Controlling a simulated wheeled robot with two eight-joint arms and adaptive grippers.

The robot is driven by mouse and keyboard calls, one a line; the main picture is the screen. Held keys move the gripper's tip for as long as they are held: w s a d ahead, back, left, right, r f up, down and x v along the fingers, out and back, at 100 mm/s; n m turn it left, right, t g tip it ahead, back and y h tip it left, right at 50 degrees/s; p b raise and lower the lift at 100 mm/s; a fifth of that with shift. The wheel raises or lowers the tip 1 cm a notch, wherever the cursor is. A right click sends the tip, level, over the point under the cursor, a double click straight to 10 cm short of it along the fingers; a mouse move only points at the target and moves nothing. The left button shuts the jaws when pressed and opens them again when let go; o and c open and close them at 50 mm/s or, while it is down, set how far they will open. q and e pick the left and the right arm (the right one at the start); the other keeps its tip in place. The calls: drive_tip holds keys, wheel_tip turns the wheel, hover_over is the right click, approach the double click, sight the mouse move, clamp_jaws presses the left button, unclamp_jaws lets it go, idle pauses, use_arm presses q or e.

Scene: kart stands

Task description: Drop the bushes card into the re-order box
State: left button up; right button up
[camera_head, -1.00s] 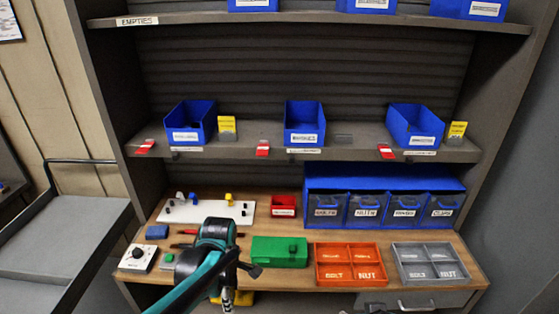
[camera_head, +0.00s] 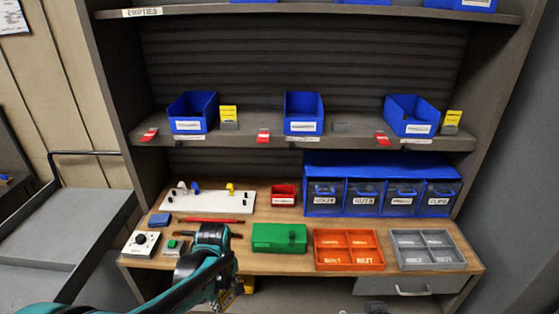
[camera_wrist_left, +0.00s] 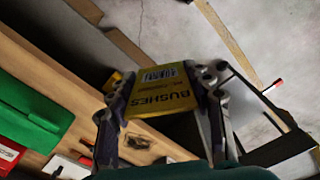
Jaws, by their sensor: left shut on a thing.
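My left gripper (camera_head: 226,292) is low in front of the bench's front edge, left of centre in the head view. It is shut on the yellow bushes card (camera_wrist_left: 162,92), whose printed "BUSHES" and barcode face the left wrist camera. The card sits between both fingers (camera_wrist_left: 165,105). In the head view the card is small and mostly hidden by the gripper. A small red box (camera_head: 283,195) with a white label stands at the back of the bench; its label is too small to read, so I cannot tell if it is the re-order box. My right gripper is not in view.
A green box (camera_head: 279,238), an orange divided tray (camera_head: 348,262) and a grey divided tray (camera_head: 426,263) line the bench front. A yellow thing (camera_head: 249,284) shows partly below the bench edge. Blue bins (camera_head: 304,127) and yellow cards (camera_head: 229,113) stand on the shelf above.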

use_arm(q)
drive_tip(key=a+f+m+b, duration=0.3)
drive_tip(key=f+m, duration=0.5)
drive_tip(key=m, duration=0.3)
drive_tip(key=shift+w+f, duration=0.35)
